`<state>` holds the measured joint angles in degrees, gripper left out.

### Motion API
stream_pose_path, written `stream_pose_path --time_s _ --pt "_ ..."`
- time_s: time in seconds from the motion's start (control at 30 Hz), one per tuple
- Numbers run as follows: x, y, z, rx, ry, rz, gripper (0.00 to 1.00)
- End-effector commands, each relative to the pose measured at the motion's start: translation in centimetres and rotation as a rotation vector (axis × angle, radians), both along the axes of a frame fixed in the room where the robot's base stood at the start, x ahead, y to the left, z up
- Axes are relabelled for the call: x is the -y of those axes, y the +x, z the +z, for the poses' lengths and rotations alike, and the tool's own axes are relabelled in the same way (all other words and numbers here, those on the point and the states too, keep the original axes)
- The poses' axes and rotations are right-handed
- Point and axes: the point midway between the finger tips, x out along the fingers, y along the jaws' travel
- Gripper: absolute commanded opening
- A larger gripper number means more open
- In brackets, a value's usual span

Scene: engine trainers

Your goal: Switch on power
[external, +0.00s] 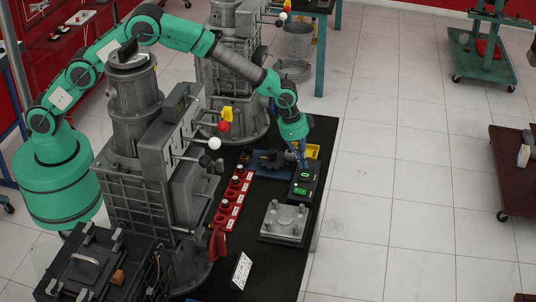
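A dark switch box (305,187) with two green patches on its top lies on the black bench near its right edge. The green patches may be buttons or lamps, but they are too small to tell. My gripper (302,163) hangs at the end of my green arm, pointing down at the far end of the box. It is over or touching that end; I cannot tell which. Its fingers are small and partly merge with the box, so their opening is unclear. No held thing shows.
A grey engine trainer (145,150) with lever knobs stands left of the bench (265,265).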

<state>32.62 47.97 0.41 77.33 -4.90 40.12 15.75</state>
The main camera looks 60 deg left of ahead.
Motion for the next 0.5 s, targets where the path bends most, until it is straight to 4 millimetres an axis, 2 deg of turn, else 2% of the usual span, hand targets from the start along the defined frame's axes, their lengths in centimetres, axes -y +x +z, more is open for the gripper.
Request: stream_pose_path --time_s 0.03,0.2,0.5 --pt "0.0 0.0 1.0 0.001 -0.001 0.000 0.00" --pt "-0.1 -0.1 2.5 0.000 0.000 0.000 0.00" --pt "-0.2 -0.2 3.2 -0.001 0.001 0.000 0.00"
